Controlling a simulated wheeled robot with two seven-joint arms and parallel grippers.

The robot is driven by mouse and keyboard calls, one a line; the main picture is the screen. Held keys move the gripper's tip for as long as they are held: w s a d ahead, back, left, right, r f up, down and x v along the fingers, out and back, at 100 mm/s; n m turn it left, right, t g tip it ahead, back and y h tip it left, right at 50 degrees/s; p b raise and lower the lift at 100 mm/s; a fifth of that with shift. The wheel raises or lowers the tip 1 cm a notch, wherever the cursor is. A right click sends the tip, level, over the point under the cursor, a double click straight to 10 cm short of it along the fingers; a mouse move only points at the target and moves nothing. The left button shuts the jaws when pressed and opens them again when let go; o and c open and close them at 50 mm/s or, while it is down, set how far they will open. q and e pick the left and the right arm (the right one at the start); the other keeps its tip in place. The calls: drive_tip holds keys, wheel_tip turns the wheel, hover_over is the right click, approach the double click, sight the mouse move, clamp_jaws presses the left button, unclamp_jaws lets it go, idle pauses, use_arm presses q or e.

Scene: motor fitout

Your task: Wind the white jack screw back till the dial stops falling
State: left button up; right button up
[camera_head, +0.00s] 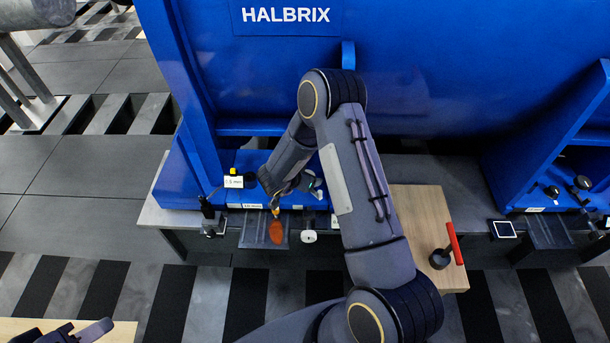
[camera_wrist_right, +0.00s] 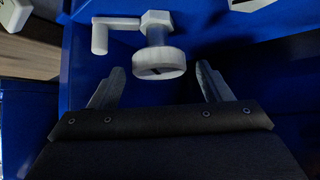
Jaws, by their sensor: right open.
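The white jack screw (camera_wrist_right: 158,38) shows in the right wrist view, with a hex part, a round slotted disc and a side crank handle (camera_wrist_right: 98,38), against blue metal. My right gripper (camera_wrist_right: 160,70) is open, its two fingers apart on either side just below the disc, with nothing held. In the head view my right arm reaches over to the blue machine's foot, and its forearm hides part of the area there. A small white readout (camera_head: 233,182) with a yellow top stands left of it; its figures are too small to read surely. My left gripper (camera_head: 90,333) is partly in view, bottom left.
The blue HALBRIX machine (camera_head: 420,60) fills the back. A grey plate (camera_head: 252,232) carries an orange-red oval piece (camera_head: 276,232), with a white round piece (camera_head: 308,236) beside it.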

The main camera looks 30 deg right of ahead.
drive_tip(key=p+v, duration=0.2)
drive_tip(key=v, duration=0.5)
drive_tip(key=shift+a+r, duration=0.25)
drive_tip(key=shift+r, duration=0.05)
drive_tip(key=shift+s, duration=0.1)
idle(1.5)
